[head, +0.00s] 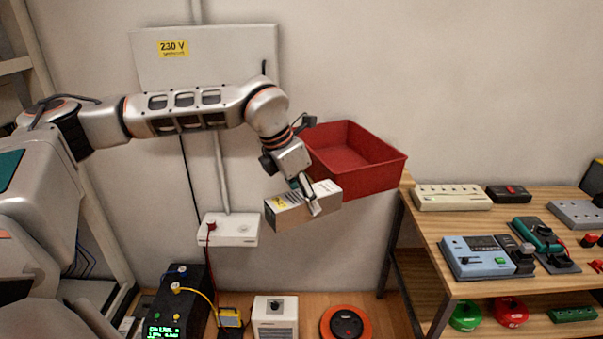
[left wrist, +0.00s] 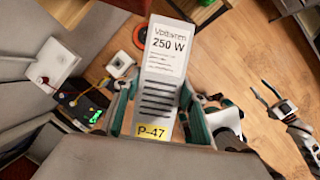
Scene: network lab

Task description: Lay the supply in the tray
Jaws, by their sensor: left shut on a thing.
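The supply is a pale grey box (head: 290,208) with a yellow label. In the left wrist view the box (left wrist: 163,75) shows the print "250 W" and a yellow "P-47" tag. My left gripper (head: 312,200) is shut on it, and its fingers (left wrist: 155,115) lie on both sides of the box. The box is held in the air, tilted a little. The red tray (head: 372,180) is empty as far as I see; the box overlaps its lower left in the head view. What bears the tray is hidden. My right gripper (left wrist: 265,100) is open and empty over the floor.
A wooden table (head: 430,225) with several instruments stands at the right. A black supply unit (head: 170,305), a white device (head: 275,315) and a red-orange reel (head: 346,322) stand low down.

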